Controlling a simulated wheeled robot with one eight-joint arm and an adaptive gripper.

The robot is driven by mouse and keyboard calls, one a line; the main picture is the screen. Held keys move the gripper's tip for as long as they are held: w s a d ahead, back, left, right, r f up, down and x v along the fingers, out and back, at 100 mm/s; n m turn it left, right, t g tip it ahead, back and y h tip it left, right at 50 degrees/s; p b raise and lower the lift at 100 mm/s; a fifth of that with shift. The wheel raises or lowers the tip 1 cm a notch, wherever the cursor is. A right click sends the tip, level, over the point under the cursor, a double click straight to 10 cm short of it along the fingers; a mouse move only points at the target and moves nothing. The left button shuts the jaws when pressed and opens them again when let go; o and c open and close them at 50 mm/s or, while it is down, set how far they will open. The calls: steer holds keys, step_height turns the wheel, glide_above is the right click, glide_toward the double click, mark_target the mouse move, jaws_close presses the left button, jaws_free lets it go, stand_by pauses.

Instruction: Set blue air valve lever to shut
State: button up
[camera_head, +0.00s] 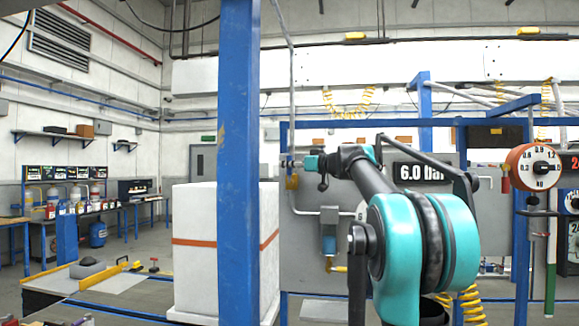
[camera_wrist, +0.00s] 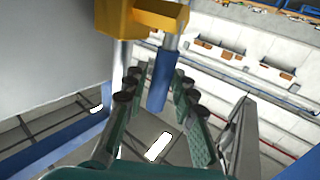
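The air valve has a yellow body (camera_wrist: 145,18) at the top of the wrist view. Its lever has a metal stem and a blue sleeve (camera_wrist: 162,80), which points down the picture, roughly parallel to the metal pipe (camera_wrist: 122,62) at its left. My gripper (camera_wrist: 157,96) is open, with its green fingers on either side of the blue sleeve. In the head view my gripper (camera_head: 313,164) is at the left edge of the grey panel, by the yellow valve body (camera_head: 292,182). The blue lever is not discernible there.
A blue post (camera_head: 238,150) and a white box with an orange band (camera_head: 195,262) stand left of the valve.

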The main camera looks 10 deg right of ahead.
jaws_close()
